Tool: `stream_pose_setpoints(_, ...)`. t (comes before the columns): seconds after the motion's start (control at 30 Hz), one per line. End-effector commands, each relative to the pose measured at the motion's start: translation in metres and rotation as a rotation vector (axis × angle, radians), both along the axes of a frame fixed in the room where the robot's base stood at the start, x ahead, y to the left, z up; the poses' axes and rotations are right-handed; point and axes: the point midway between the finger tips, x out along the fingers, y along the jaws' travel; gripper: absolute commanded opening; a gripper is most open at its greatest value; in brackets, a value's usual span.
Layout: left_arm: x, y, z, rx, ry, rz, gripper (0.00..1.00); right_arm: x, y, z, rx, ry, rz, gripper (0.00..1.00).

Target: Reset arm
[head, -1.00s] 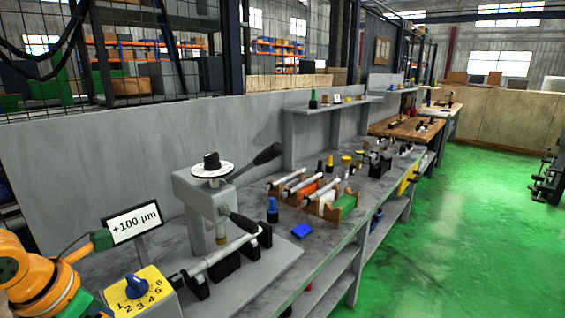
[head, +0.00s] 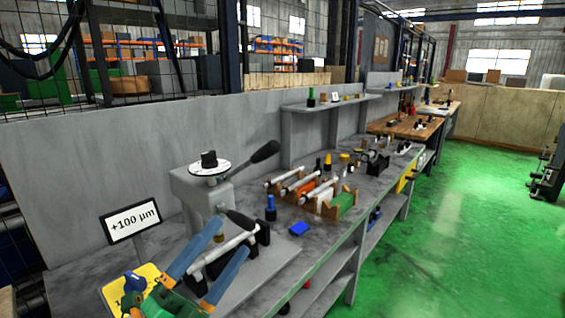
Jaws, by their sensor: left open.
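My left gripper (head: 214,262) comes in at the bottom left of the head view. A silver shaft (head: 237,240) lies across black supports, partly hidden by the fingers. The yellow selector box (head: 112,293) with a blue knob is partly covered by my gripper. My right gripper is not in view.
A "+100 µm" sign (head: 134,221) stands behind the selector box. Farther along the bench are a blue bottle (head: 270,208), a blue block (head: 299,229) and a rack with several shafts (head: 335,207).

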Motion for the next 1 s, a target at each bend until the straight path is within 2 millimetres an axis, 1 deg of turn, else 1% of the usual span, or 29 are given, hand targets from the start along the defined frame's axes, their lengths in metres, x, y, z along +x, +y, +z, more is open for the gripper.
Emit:
stream_pose_setpoints(0.03, 0.015, 0.034, -0.034, -0.222, 0.22, 0.137, 0.9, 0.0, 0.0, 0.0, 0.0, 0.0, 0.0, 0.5)
stream_pose_setpoints(0.07, 0.02, 0.053, -0.06, -0.329, 0.351, 0.219, 0.9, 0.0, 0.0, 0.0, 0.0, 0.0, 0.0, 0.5)
stream_pose_setpoints(0.1, 0.019, 0.073, -0.097, -0.442, 0.517, 0.317, 0.9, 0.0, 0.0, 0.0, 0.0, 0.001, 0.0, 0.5)
stream_pose_setpoints(0.17, 0.008, 0.092, -0.151, -0.567, 0.742, 0.443, 0.9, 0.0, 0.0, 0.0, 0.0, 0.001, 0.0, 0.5)
stream_pose_setpoints(0.2, -0.005, 0.1, -0.184, -0.627, 0.876, 0.512, 0.9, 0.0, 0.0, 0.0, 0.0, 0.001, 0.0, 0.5)
stream_pose_setpoints(0.27, -0.028, 0.105, -0.225, -0.694, 1.057, 0.599, 0.9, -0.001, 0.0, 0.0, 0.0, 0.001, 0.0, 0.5)
stream_pose_setpoints(0.3, -0.045, 0.106, -0.248, -0.728, 1.163, 0.648, 0.9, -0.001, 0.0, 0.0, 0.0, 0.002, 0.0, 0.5)
stream_pose_setpoints(0.37, -0.072, 0.104, -0.277, -0.764, 1.31, 0.712, 0.9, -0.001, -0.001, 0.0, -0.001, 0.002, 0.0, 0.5)
stream_pose_setpoints(0.4, -0.09, 0.102, -0.293, -0.784, 1.402, 0.749, 0.9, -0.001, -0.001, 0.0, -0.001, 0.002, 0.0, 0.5)
stream_pose_setpoints(0.47, -0.117, 0.097, -0.314, -0.806, 1.534, 0.799, 0.9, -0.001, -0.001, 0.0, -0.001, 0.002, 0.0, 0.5)
stream_pose_setpoints(0.5, -0.136, 0.093, -0.324, -0.815, 1.615, 0.827, 0.9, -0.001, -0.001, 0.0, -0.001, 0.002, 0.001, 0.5)
stream_pose_setpoints(0.57, -0.163, 0.087, -0.338, -0.825, 1.735, 0.869, 0.9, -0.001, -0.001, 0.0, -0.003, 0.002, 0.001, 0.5)
stream_pose_setpoints(0.6, -0.181, 0.082, -0.345, -0.83, 1.813, 0.892, 0.9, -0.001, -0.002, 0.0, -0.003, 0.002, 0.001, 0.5)
stream_pose_setpoints(0.67, -0.207, 0.074, -0.354, -0.83, 1.922, 0.924, 0.9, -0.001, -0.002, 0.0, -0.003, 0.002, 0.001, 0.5)
stream_pose_setpoints(0.7, -0.201, 0.075, -0.371, -0.82, 1.92, 0.931, 0.9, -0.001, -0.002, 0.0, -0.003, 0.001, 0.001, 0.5)
stream_pose_setpoints(0.73, -0.199, 0.075, -0.383, -0.817, 1.923, 0.934, 0.9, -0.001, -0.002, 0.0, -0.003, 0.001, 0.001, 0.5)
stream_pose_setpoints(0.87, -0.198, 0.074, -0.432, -0.801, 1.946, 0.949, 0.9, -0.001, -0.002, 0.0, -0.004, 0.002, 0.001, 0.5)
stream_pose_setpoints(0.9, -0.2, 0.074, -0.449, -0.794, 1.955, 0.955, 0.9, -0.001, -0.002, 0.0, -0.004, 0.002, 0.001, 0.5)
stream_pose_setpoints(0.97, -0.205, 0.075, -0.474, -0.786, 1.967, 0.962, 0.9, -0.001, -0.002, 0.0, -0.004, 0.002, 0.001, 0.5)
stream_pose_setpoints(1.0, -0.211, 0.075, -0.492, -0.778, 1.977, 0.97, 0.9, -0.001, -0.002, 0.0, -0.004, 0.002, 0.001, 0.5)
